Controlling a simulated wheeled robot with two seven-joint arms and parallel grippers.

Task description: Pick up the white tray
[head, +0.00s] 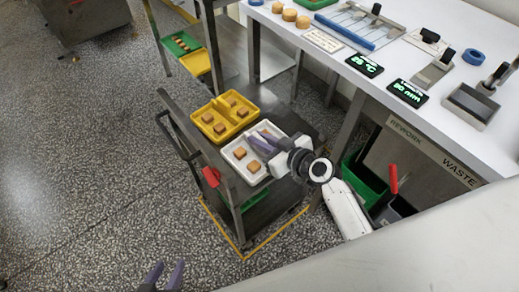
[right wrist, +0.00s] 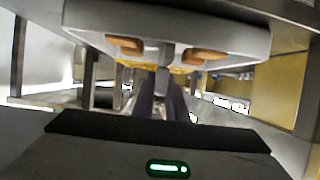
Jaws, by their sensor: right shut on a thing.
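The white tray (head: 235,162) is at the cart's front right in the head view, with brown square pieces in it. It also shows large at the top of the right wrist view (right wrist: 165,15). My right gripper (head: 262,142) reaches over the tray from the right, its purple fingers at the tray's middle. In the right wrist view the fingers (right wrist: 169,98) are closed at a grey upright part of the tray. Whether the tray is clear of the cart top cannot be told. My left gripper (head: 164,276) is open and empty at the bottom edge.
A yellow tray (head: 225,103) with brown pieces stands behind the white one on the cart (head: 240,188). A white bench (head: 400,60) with displays and tools runs along the right. Green and dark bins (head: 362,180) stand below it.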

